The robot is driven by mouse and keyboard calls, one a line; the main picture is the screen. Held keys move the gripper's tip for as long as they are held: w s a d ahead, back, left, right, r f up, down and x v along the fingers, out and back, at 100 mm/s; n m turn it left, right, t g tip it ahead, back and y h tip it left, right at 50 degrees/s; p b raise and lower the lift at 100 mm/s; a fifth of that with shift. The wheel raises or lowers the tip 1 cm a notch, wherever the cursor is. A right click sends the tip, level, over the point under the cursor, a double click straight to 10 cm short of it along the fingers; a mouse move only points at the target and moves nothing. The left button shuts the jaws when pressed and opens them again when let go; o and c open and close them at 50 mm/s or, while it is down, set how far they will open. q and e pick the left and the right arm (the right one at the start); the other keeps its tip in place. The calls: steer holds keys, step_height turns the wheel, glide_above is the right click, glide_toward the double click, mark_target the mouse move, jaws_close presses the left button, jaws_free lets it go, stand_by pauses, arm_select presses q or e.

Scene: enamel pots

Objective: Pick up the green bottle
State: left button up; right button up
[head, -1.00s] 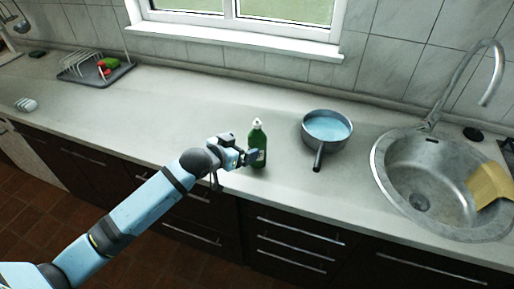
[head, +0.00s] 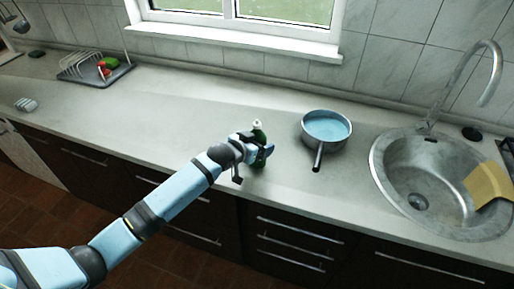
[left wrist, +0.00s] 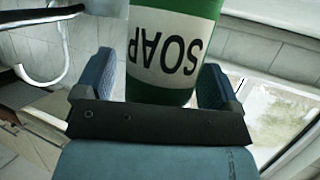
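The green bottle (head: 258,131) stands upright on the counter near its front edge, with a white cap. My left gripper (head: 262,149) is at the bottle and hides its middle in the head view. In the left wrist view, the bottle (left wrist: 165,50) fills the top middle, its white label reading SOAP upside down. The two blue fingers of the left gripper (left wrist: 155,80) are on either side of the bottle, with a narrow gap visible at the left finger. They look open around it. My right gripper is in neither view.
A grey pan (head: 326,130) with a blue inside stands right of the bottle, its handle pointing to the front. Further right is a round metal sink (head: 385,160) with a yellow cloth (head: 488,186). A dish rack (head: 85,66) stands at far left. The counter between is clear.

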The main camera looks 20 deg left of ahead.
arm_select(q)
steer(key=c, duration=1)
steer(key=shift+r, duration=0.1)
